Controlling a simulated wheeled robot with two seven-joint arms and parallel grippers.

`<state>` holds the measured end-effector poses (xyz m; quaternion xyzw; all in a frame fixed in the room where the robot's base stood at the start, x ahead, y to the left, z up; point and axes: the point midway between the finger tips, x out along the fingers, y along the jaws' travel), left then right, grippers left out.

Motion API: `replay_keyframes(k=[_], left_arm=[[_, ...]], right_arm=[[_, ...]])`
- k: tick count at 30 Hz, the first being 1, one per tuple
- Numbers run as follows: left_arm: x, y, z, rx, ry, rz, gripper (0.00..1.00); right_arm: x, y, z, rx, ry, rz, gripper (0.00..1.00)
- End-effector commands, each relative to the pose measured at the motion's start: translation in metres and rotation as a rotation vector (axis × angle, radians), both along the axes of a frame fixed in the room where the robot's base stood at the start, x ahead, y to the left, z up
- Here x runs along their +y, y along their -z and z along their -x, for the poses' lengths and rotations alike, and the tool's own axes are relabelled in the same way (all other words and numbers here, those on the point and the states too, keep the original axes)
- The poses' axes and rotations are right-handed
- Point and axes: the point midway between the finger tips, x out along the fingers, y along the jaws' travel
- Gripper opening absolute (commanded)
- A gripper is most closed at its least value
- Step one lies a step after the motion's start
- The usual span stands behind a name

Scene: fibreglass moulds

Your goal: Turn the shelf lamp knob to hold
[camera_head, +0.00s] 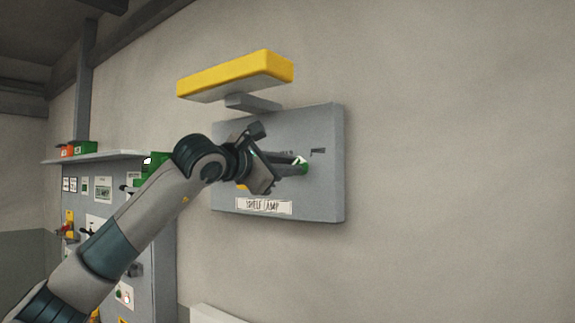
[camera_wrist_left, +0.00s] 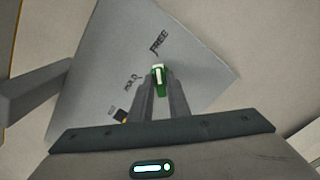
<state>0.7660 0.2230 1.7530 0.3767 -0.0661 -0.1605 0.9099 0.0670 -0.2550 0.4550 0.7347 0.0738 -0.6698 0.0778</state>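The grey shelf lamp panel (camera_head: 325,190) is on the wall, with a "SHELF LAMP" label (camera_head: 264,206) at its bottom. Its green knob (camera_wrist_left: 158,78) has a white mark, which points roughly toward the word FREE (camera_wrist_left: 159,42) in the left wrist view. The word HOLD (camera_wrist_left: 131,83) lies to the left of the knob. My right gripper is not in view.
A yellow box-shaped fixture (camera_head: 236,74) juts out above the panel, close over my left wrist. A grey shelf (camera_head: 100,157) and another control panel (camera_head: 150,265) are at the left. The wall to the right is bare.

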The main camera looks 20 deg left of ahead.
Motion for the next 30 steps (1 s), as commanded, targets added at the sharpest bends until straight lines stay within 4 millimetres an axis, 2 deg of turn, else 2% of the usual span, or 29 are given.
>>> replay_keyframes(k=[2, 14, 20, 30], left_arm=[[0.000, 0.000, 0.000, 0.000, 0.000, 0.000, 0.00], [0.000, 0.002, 0.000, 0.010, 0.001, 0.027, 0.00], [-0.001, 0.005, 0.000, 0.037, 0.002, 0.103, 0.00], [0.001, 0.005, 0.000, 0.124, 0.001, 0.345, 0.00]], right_arm=[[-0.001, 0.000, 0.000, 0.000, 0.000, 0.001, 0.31], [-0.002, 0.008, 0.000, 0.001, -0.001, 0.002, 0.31], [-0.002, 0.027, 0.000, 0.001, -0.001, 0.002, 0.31], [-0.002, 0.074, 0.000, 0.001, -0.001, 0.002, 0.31]])
